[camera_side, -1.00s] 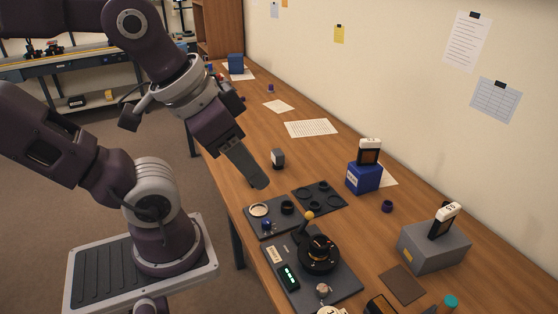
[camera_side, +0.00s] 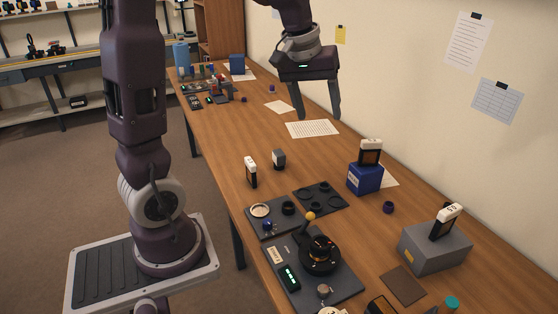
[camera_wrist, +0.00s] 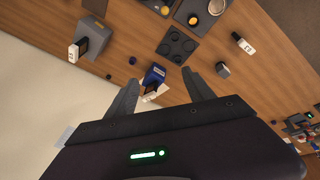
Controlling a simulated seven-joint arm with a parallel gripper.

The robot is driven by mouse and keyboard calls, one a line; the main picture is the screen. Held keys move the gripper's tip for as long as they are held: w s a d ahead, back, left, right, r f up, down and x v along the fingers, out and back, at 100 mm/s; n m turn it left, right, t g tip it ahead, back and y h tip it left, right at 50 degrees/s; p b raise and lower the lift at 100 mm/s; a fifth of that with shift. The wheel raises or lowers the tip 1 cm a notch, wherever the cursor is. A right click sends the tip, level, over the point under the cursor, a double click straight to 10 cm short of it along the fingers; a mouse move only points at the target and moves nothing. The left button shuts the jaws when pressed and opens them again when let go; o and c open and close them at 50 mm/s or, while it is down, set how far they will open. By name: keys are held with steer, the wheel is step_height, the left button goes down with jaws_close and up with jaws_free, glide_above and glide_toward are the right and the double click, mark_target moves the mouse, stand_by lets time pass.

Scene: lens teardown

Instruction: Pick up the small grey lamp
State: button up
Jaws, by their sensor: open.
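The small grey lamp (camera_side: 279,158) looks like a little grey block with a dark face. It stands on the wooden bench, behind the black tray with round recesses. In the wrist view the lamp (camera_wrist: 223,69) lies just right of the right fingertip, apart from it. My gripper (camera_side: 318,117) is open and empty, pointing down above the bench, beyond the lamp and to its right in the side view.
The black recessed tray (camera_side: 325,204) and a blue block (camera_side: 364,179) with a white-topped piece are nearer the camera. A grey box (camera_side: 434,250) is at right. Bare bench surrounds the lamp.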

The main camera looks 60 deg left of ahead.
steer(key=w+a+f+n+g, duration=0.1)
steer(key=w+a+f+n, duration=0.25)
steer(key=a+f, duration=0.35)
steer(key=n+g+y, duration=0.1)
steer(key=n, duration=0.2)
glide_toward(279, 159)
steer(key=w+d+r, duration=0.3)
steer(key=w, duration=0.1)
steer(key=shift+n+g, duration=0.7)
steer(key=shift+n, duration=0.25)
steer(key=a+f, duration=0.2)
steer(key=s+a+f, duration=0.1)
steer(key=a+f, duration=0.1)
steer(key=f, duration=0.1)
steer(key=a+f, duration=0.2)
steer(key=f, duration=0.1)
steer(key=shift+s+a+f, duration=0.1)
steer(key=shift+s, duration=0.1)
steer(key=f, duration=0.4)
steer(key=a+f, duration=0.1)
steer(key=f, duration=0.2)
steer(key=shift+r, duration=0.15)
jaws_close()
